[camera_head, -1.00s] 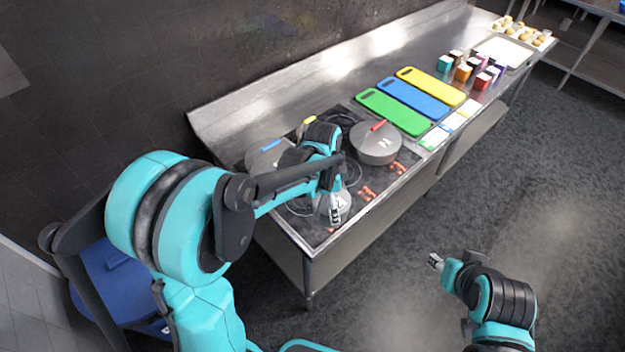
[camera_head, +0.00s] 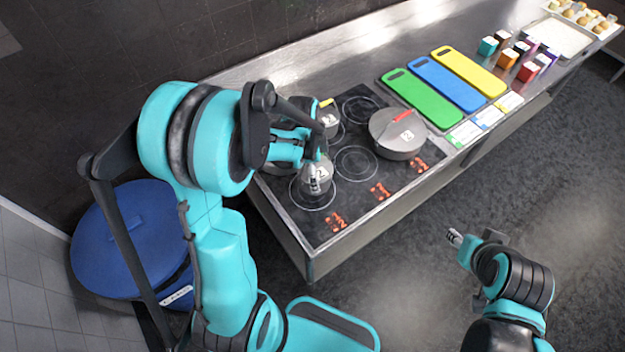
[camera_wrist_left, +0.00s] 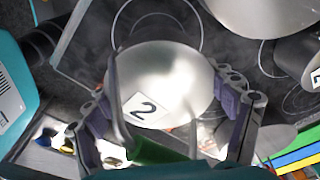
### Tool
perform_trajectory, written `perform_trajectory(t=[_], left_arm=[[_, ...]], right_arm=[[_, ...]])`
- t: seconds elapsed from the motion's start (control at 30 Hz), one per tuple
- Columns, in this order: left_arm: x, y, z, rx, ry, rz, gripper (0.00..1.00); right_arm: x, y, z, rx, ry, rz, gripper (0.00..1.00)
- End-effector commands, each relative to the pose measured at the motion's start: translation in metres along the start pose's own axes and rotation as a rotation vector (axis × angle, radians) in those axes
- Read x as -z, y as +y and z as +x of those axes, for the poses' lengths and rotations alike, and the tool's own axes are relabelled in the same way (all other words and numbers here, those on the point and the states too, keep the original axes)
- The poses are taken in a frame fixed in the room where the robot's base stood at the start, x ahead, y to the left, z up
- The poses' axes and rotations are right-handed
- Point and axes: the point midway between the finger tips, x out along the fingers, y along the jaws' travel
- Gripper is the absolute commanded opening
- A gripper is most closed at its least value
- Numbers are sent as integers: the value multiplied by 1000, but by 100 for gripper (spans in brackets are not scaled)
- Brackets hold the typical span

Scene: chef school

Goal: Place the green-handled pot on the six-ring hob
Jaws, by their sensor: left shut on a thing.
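The green-handled pot (camera_wrist_left: 175,75) is a round grey metal pot with a white "2" label. Its green handle (camera_wrist_left: 155,152) shows low in the left wrist view, between the fingers. My left gripper (camera_head: 316,164) is shut on it. In the head view the pot (camera_head: 325,184) is at the front left ring of the black six-ring hob (camera_head: 350,205). Whether it rests on the glass or hangs just above it, I cannot tell. My right gripper (camera_head: 455,238) is over the floor, away from the counter, and looks empty. Its fingers are too small to read.
A red-handled pot (camera_head: 398,143) stands at the hob's right side and a yellow-handled pot (camera_head: 328,120) at the back. Green (camera_head: 422,98), blue (camera_head: 447,85) and yellow (camera_head: 470,72) boards lie to the right. The front middle ring (camera_head: 355,163) is clear.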

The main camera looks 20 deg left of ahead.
Motion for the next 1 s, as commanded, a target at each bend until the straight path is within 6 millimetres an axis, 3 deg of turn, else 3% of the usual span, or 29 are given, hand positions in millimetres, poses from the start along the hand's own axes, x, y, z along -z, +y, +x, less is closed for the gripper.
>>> perform_trajectory(t=[0.17, 0.43, 0.8, 0.83, 0.9, 1.0], left_arm=[[-9, -2, 7, 0, 0, 1, 44], [-13, -2, 43, 0, 0, 1, 44], [-13, -1, 47, -1, 0, 1, 44], [-13, -1, 47, -1, 0, 1, 86], [-13, -1, 46, 0, 0, 1, 100], [-13, -1, 46, 0, 0, 1, 100]], right_arm=[[-1, 0, 2, 0, 0, 0, 40], [-6, 0, 9, 0, 0, 0, 40], [-8, 0, 12, 0, 0, 0, 40], [-8, 0, 12, 0, 0, 0, 40], [-8, 0, 11, 0, 0, 0, 40], [-8, 0, 11, 0, 0, 0, 40]])
